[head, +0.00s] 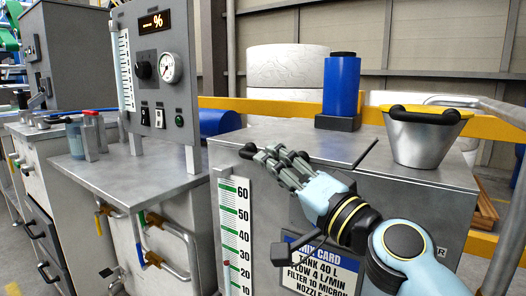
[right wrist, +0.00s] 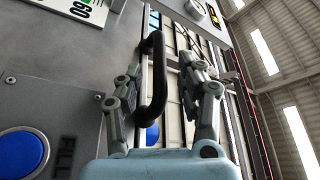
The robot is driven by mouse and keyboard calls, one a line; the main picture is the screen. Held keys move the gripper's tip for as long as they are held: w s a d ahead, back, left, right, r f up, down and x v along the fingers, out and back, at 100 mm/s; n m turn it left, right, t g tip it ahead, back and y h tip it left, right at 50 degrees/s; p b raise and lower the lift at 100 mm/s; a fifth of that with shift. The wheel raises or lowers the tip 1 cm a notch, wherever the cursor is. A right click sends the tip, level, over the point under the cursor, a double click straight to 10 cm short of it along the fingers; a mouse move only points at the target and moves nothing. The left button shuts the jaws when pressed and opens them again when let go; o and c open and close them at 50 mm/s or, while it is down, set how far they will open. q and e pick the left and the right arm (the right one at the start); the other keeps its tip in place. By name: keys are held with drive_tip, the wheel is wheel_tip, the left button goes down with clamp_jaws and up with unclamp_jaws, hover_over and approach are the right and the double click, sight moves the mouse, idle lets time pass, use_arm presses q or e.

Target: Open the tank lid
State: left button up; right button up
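The grey tank (head: 265,205) stands in the middle of the head view, with a green-and-white level scale (head: 234,235) on its front. Its flat metal lid (head: 320,140) lies level and closed on top. A black bar handle (head: 247,151) sits at the lid's front left; it also shows in the right wrist view (right wrist: 157,85). My right gripper (head: 275,160) is at the lid's front edge. In the right wrist view its fingers (right wrist: 160,95) are apart, with the handle between them. Whether a finger touches the handle is unclear. My left gripper is out of view.
A blue cylinder (head: 341,85) on a dark base stands behind the lid. A metal bucket (head: 424,140) with a yellow top stands to the right. A gauge panel (head: 158,75) rises from the bench at left. A yellow rail (head: 275,106) runs behind.

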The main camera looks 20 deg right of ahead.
drive_tip(key=shift+x, duration=1.95)
clamp_jaws()
